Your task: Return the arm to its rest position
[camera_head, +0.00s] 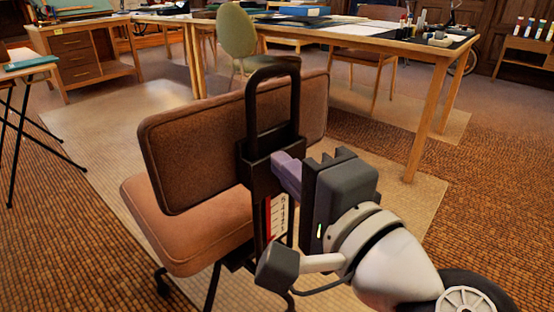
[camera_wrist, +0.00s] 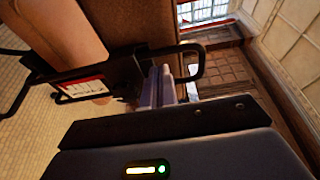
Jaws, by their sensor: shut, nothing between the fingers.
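My gripper (camera_head: 283,170) is in the lower middle of the head view, its fingers shut and empty. The fingers point at the black frame with a loop handle (camera_head: 273,72) behind a brown chair (camera_head: 215,140). I cannot tell whether the fingertips touch that frame. In the wrist view the shut fingers (camera_wrist: 157,88) stand side by side, with the black frame (camera_wrist: 125,68) close by and the brown chair cushion (camera_wrist: 60,35) beyond. My arm is reaching out from the lower right of the head view.
A long wooden table (camera_head: 370,42) with papers and bottles stands behind. A green chair (camera_head: 237,35) is at it. A wooden drawer desk (camera_head: 88,58) is at the far left, a folding stand (camera_head: 22,70) at the left edge. Carpet (camera_head: 465,200) at right is clear.

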